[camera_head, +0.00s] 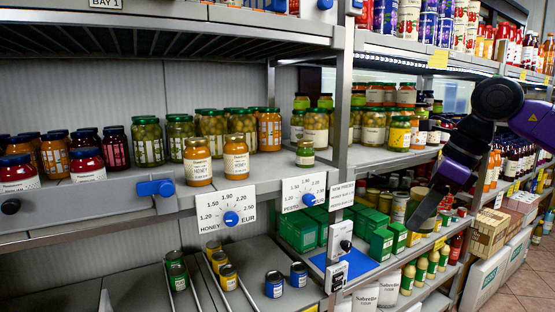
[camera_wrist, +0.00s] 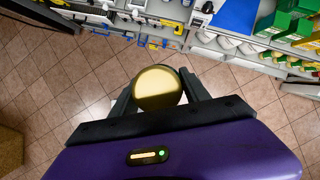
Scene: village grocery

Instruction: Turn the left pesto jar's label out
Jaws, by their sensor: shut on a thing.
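My gripper (camera_wrist: 160,92) is shut on a round jar with a gold lid (camera_wrist: 158,86), seen from above in the wrist view, with a dark finger on each side. Its label and lower part are hidden there. One small green jar with a pale label (camera_head: 305,155), apparently pesto, stands upright on the middle shelf above the pesto price dial (camera_head: 304,191).
Honey jars (camera_head: 236,158) stand left of the small green jar, with pickle jars (camera_head: 148,143) farther left. Larger jars (camera_head: 316,128) stand behind it. Green boxes (camera_head: 305,230) and a blue mat (camera_head: 345,263) are below. The wrist view shows open tiled floor (camera_wrist: 60,90).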

